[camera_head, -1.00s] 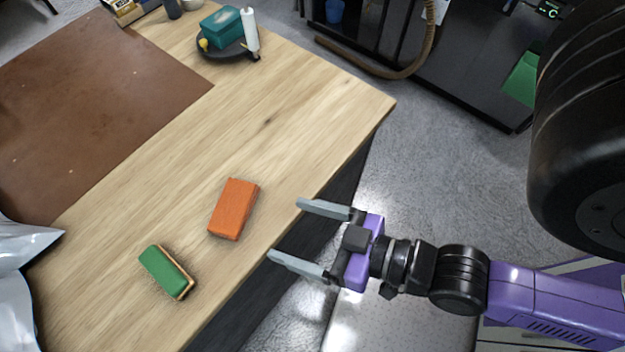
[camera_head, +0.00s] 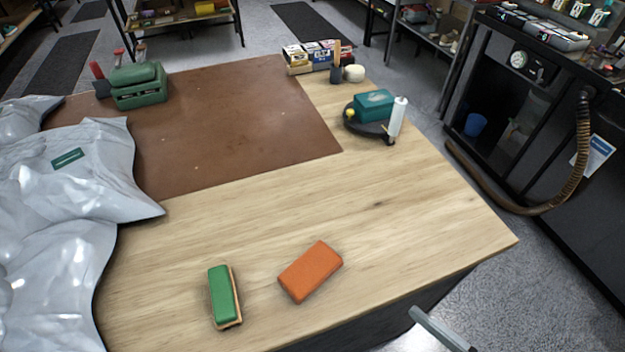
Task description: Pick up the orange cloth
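The orange cloth (camera_head: 310,271) is a folded, block-shaped piece. It lies flat on the wooden table (camera_head: 410,195) near its front edge. A green-topped brush or sponge (camera_head: 224,296) lies a short way to its left. One grey finger of my gripper (camera_head: 441,329) shows at the bottom edge, right of the cloth and apart from it, over the area beyond the table edge. No second finger lies against it, so the gripper stands open. The other finger and the rest of the arm are out of view.
A grey plastic sheet or bag (camera_head: 75,190) covers the left side. A brown mat (camera_head: 220,130) lies behind. A round dark tray (camera_head: 353,125) with a teal box (camera_head: 375,104) and white bottle (camera_head: 398,117) stands at the back right. Bare wood surrounds the cloth.

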